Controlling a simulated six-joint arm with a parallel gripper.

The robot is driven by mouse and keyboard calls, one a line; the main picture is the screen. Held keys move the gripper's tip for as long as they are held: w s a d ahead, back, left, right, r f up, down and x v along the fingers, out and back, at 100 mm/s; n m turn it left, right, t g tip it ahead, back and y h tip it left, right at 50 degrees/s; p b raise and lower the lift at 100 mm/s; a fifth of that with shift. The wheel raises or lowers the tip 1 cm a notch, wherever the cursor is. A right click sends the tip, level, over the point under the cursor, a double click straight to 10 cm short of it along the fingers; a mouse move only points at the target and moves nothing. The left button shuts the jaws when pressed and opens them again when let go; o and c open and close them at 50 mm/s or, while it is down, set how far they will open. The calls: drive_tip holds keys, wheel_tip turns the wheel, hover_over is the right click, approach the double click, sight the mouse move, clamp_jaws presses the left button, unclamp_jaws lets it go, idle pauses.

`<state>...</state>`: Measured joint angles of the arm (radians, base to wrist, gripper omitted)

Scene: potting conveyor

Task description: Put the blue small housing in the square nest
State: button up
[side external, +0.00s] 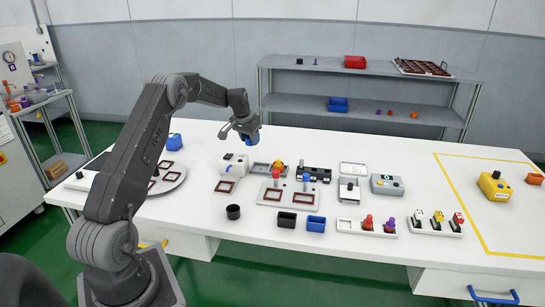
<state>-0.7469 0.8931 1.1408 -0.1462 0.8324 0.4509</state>
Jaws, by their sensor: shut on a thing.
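My gripper (246,130) is in the side external view, above the back half of the white table. It is shut on a blue piece (252,138), apparently the blue small housing, which is partly hidden by the fingers. The piece is held over the table, behind a white block-like device. A white plate (264,197) in the middle of the table carries dark-red square frames (275,195), with a red and a blue knob standing behind them. Another dark-red square frame (226,186) lies to its left. Which of these is the square nest I cannot tell.
A blue open box (316,224), a black open box (287,220) and a black cup (233,212) stand near the front edge. A grey round tray (174,184) and another blue piece (174,142) are on the left. The table's back right is mostly clear.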

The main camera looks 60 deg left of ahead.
hover_over(266, 160)
drive_tip(key=f, duration=0.3)
drive_tip(key=shift+s+f, duration=0.2)
drive_tip(key=shift+s, duration=0.05)
drive_tip(key=shift+f, duration=1.85)
drive_tip(key=shift+f, duration=0.2)
drive_tip(key=o, duration=0.9)
